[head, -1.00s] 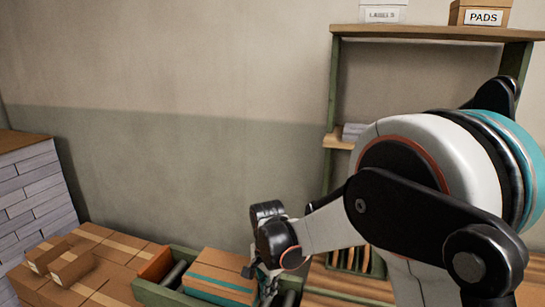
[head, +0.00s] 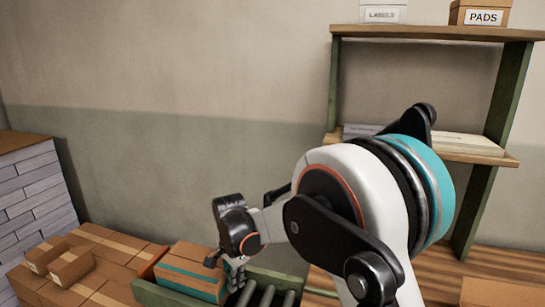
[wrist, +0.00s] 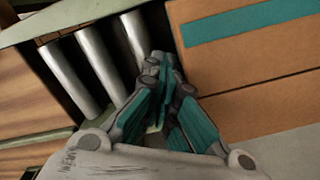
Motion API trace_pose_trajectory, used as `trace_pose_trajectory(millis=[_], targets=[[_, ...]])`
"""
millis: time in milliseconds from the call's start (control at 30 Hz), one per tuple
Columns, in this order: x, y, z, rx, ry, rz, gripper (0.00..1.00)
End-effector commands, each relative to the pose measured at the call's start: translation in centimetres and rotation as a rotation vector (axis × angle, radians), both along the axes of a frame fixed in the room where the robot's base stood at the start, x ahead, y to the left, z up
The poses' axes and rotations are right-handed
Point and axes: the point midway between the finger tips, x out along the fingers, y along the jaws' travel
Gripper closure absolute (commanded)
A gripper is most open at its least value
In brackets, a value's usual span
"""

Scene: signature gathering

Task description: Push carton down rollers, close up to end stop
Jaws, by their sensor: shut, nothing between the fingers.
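The brown carton with a teal stripe (head: 190,272) sits on the roller track at its left end, next to the brown end board (head: 150,260). I see no bare roller between them, but cannot tell whether they touch. My gripper (head: 236,280) is shut and empty at the carton's right side, low over the rollers. In the wrist view, the shut fingertips (wrist: 160,68) are beside the near edge of the carton (wrist: 250,100). Whether they touch it is unclear. Bare metal rollers (wrist: 102,72) lie on the other side of my fingers.
The green side rail (head: 160,296) borders the rollers. A green-framed shelf (head: 485,157) stands at the back right. Bare rollers (head: 265,298) lie right of my gripper.

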Motion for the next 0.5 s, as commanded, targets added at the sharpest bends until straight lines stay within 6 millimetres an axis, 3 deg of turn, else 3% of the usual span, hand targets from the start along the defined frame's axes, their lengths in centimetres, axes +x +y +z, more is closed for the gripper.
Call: trace_pose_trajectory(millis=[500], targets=[[1.6, 5.0, 0.0, 0.000, 0.000, 0.001, 1.00]])
